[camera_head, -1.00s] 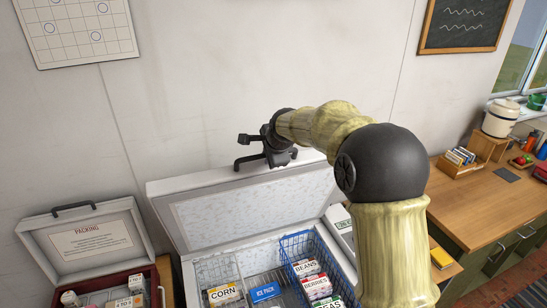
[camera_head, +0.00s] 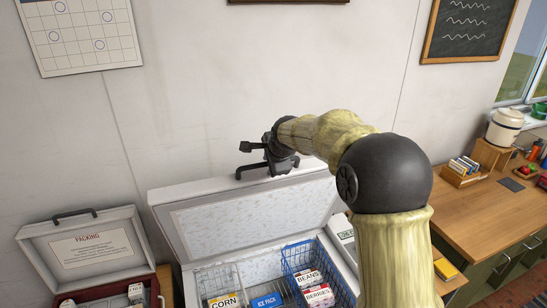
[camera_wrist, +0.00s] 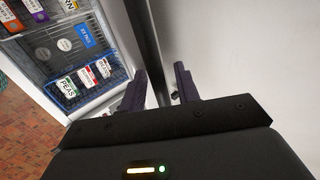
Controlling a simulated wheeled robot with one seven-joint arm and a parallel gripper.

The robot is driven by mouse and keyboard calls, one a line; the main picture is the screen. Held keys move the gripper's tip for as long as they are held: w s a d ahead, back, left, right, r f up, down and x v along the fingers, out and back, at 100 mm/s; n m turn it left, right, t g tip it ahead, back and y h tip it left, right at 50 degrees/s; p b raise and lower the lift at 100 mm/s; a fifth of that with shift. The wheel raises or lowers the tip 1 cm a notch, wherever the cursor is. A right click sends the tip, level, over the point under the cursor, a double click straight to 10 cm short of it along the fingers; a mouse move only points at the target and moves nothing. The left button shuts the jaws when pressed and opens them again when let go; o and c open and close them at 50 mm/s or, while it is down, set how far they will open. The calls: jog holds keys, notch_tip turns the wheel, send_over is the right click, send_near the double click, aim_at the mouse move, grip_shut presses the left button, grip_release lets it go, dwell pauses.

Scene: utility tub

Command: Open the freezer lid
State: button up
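The freezer (camera_head: 345,262) is a white chest. Its lid (camera_head: 250,222) stands raised and leans back near the wall, pale inner panel showing. A dark bar handle (camera_head: 240,173) sits on the lid's upper edge, its right part hidden by my gripper (camera_head: 268,158). The freezer's inside, with baskets and packets, is exposed.
A blue basket (camera_head: 287,256) holds labelled boxes; an ice pack (camera_head: 266,301) lies beside it. A packing case (camera_head: 35,240) with its own raised lid stands at the left. A wooden desk (camera_head: 480,215) is at the right. The wall is close behind the lid.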

jog(key=b+v, duration=0.5)
jog(key=v, duration=1.2)
jog(key=shift+s+b, duration=0.25)
jog(key=shift+b, duration=0.05)
jog(key=shift+d, duration=0.1)
jog(key=s+d+f+n+g+h+b, duration=0.1)
jog(key=s+d+f+n, duration=0.3)
jog(key=f, duration=0.6)
jog(key=s+d+f+n+g+h+b, duration=0.1)
jog(key=s+d+f+n, duration=0.1)
jog(key=d+f, duration=0.55)
jog(key=s+d+f+n+g, duration=0.1)
jog(key=s+d+f+n, duration=0.1)
jog(key=s+f, duration=0.3)
jog(key=s+d+f+n+h+b, duration=0.1)
jog(key=s+d+f+n, duration=0.1)
jog(key=s+f, duration=0.3)
jog(key=s+d+f+n+g, duration=0.1)
jog(key=s+d+f+n, duration=0.1)
jog(key=s+f, duration=0.4)
jog(key=shift+d+f+n+g, duration=0.3)
jog(key=shift+f+n, duration=0.2)
jog(key=shift+f, duration=0.1)
jog(key=shift+a, duration=0.1)
